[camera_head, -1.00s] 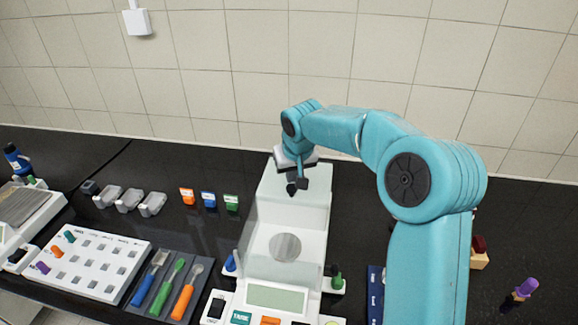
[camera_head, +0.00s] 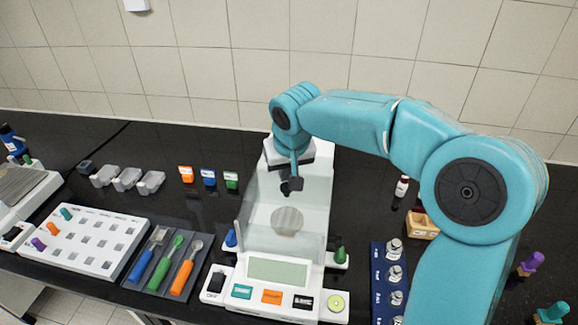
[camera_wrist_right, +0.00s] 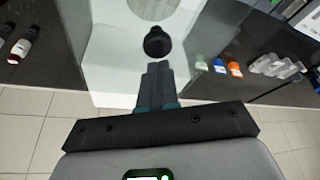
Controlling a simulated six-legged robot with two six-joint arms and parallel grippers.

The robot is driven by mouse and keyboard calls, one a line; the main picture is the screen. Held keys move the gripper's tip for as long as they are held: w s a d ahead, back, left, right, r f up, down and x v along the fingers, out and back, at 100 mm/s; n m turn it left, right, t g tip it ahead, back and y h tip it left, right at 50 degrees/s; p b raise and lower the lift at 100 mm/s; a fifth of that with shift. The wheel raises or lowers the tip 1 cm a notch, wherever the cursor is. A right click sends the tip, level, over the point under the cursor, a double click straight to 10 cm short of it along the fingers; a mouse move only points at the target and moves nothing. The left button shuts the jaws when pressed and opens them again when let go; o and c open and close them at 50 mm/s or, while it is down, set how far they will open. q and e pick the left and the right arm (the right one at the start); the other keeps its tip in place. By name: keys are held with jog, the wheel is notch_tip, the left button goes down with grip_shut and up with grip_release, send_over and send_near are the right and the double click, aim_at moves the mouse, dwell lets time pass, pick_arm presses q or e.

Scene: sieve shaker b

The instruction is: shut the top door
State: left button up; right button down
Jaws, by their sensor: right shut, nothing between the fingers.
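The balance (camera_head: 225,290) stands at the front middle of the bench, with a clear glass chamber and a round grey pan (camera_head: 286,221). The top door's dark round knob (camera_head: 285,188) shows at the upper part of the chamber; it also shows in the wrist view (camera_wrist_right: 157,42). The glass is so clear that I cannot tell how far the door is open. My left gripper is out of view.
A tool tray (camera_head: 133,289) and a white peg board (camera_head: 75,259) lie left of the balance. Orange, blue and green small boxes (camera_head: 208,177) stand behind them. A blue weight rack (camera_head: 377,272) and a small bottle (camera_head: 402,187) are on the right, near my arm.

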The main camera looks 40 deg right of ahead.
pick_arm(q)
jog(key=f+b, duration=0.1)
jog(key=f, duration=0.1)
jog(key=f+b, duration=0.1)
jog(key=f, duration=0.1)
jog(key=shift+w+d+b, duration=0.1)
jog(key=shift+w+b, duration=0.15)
jog(key=shift+b, duration=0.05)
pick_arm(e)
jog(key=s+a, duration=0.2)
jog(key=a, duration=0.1)
jog(key=s+a, duration=0.2)
jog(key=shift+a+f, duration=0.25)
jog(key=shift+f, duration=0.1)
